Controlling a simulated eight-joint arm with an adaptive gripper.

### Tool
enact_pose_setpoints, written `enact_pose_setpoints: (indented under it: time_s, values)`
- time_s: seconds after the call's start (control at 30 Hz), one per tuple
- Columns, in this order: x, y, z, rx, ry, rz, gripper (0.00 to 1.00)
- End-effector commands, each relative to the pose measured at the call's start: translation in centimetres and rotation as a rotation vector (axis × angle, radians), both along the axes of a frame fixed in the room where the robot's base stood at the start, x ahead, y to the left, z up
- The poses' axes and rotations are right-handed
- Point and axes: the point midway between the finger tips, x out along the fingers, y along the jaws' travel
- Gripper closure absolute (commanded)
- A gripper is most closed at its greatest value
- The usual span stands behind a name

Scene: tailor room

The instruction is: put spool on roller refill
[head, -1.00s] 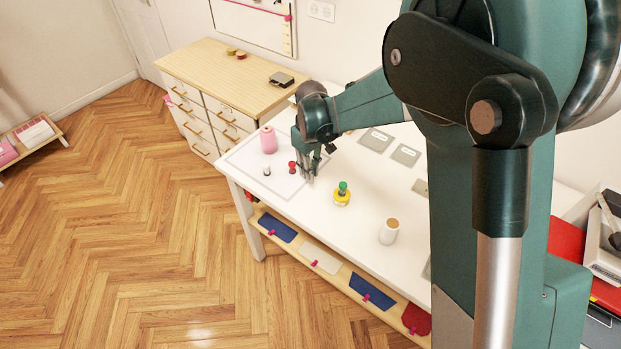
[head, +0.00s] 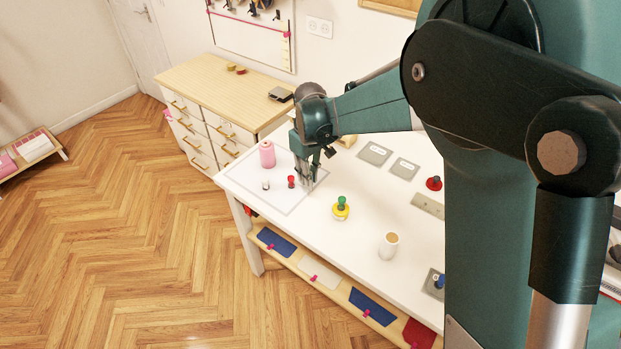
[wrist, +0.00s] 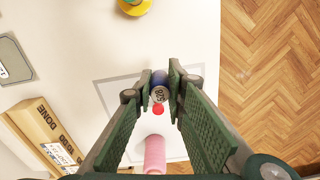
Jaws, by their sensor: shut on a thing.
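My gripper (head: 305,186) points down low over the left part of the white table. In the wrist view its fingertips (wrist: 160,82) are closed on a small blue spool (wrist: 160,78) with a grey, marked end. The spool is mostly hidden by the fingers in the head view. A pink roll (head: 267,153) stands upright to the gripper's left; it also shows at the bottom of the wrist view (wrist: 155,152). A white cylinder with a tan top (head: 389,245) stands to the right. I cannot tell which of these is the roller refill.
A yellow item with a green top (head: 341,208) stands to the right. Grey pads (head: 374,153) lie behind.

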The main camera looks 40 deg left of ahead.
Motion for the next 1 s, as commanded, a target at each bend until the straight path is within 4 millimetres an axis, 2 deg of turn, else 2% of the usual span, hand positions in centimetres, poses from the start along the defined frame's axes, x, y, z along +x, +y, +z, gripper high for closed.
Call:
enact_pose_setpoints:
  time_s: [0.27,0.47,0.67,1.0]
  values:
    - [0.0,-0.1,0.0,0.000,0.000,0.000,0.92]
    - [0.3,-1.4,0.6,0.000,0.000,-0.004,0.92]
    - [0.8,-4.7,2.1,0.000,-0.001,-0.011,0.92]
    - [1.3,-13.4,5.3,-0.001,-0.002,-0.029,0.92]
